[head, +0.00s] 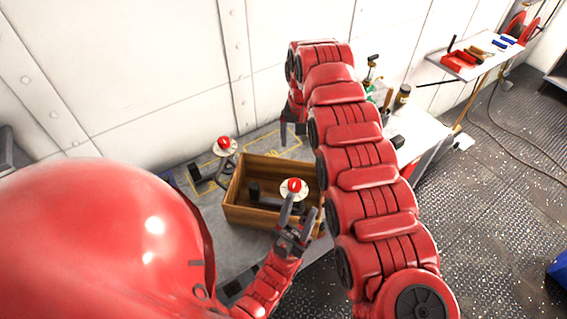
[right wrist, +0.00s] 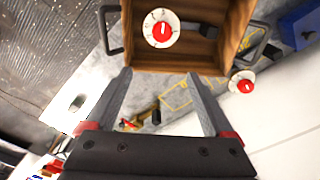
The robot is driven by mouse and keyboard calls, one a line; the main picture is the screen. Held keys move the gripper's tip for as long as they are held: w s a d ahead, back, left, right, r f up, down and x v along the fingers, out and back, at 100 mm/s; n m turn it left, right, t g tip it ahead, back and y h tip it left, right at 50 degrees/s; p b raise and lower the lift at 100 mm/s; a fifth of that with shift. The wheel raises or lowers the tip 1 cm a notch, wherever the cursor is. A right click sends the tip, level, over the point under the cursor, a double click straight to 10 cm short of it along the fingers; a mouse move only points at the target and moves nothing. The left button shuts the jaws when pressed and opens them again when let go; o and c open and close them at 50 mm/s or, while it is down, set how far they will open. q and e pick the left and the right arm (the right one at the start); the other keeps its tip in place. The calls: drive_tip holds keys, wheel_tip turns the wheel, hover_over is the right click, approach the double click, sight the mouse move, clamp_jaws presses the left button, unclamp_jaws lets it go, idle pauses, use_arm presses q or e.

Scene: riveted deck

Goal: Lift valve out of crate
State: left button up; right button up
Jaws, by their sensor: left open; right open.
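A valve with a red knob on a white disc (head: 293,188) is in the wooden crate (head: 262,217), near its right side. The right wrist view shows this valve (right wrist: 162,28) from above, with its dark body partly hidden by the disc. My left gripper (head: 299,213) is open at the crate's near right side, with its fingertips close to the valve disc; I cannot tell if they touch it. My right gripper (head: 291,130) is open and empty beyond the crate; its fingers (right wrist: 158,76) point toward the crate wall in the right wrist view.
A second valve (head: 225,146) with a red knob stands outside the crate at the back left, within yellow floor-like markings on the grey bench. Bottles and tools (head: 402,96) stand right of my right arm. A side shelf (head: 480,62) holds a red tray. The wall is close behind.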

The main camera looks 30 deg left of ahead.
drive_tip(key=s, duration=0.2)
drive_tip(key=b, duration=1)
hover_over(295, 182)
drive_tip(key=shift+g+h, duration=0.3)
wheel_tip(295, 182, down, 9)
drive_tip(key=shift+d+r, duration=0.1)
drive_tip(key=shift+w+d, duration=0.1)
drive_tip(key=shift+f, duration=0.95)
drive_tip(key=shift+f+p, duration=0.45)
drive_tip(key=shift+p, duration=0.1)
drive_tip(key=f, duration=0.1)
drive_tip(key=f+p, duration=0.2)
drive_tip(key=shift+s+f, duration=0.2)
drive_tip(key=shift+s, duration=0.1)
drive_tip(key=shift+a+f, duration=0.2)
drive_tip(key=shift+f, duration=0.25)
drive_tip(key=shift+w, duration=0.1)
clamp_jaws()
